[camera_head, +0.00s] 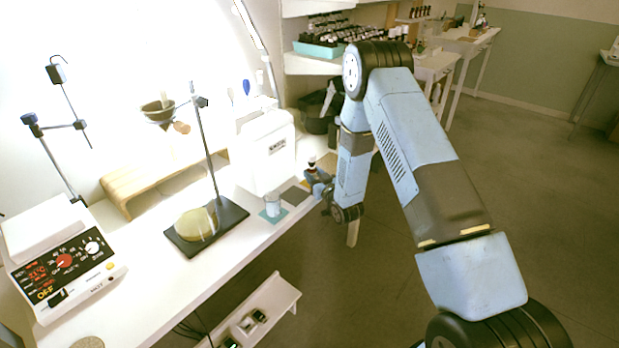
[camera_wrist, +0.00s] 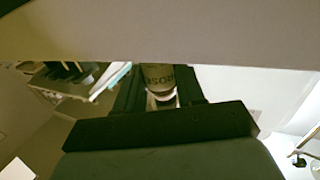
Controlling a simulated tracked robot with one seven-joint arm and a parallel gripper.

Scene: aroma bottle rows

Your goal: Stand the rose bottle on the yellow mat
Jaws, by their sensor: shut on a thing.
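My gripper (camera_head: 316,176) is at the right edge of the white bench, beside the white box-shaped device. It is shut on the rose bottle (camera_wrist: 158,76), whose label reads "ROS" with the rest cut off in the wrist view. The bottle looks upright there. A yellow-brown mat (camera_head: 327,161) lies just behind the gripper, partly hidden by the arm. I cannot tell whether the bottle's base touches anything.
The white device (camera_head: 266,152) stands close on the left. A stand with a dark base (camera_head: 236,215) is farther left. A teal tray of bottles (camera_head: 318,49) sits behind.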

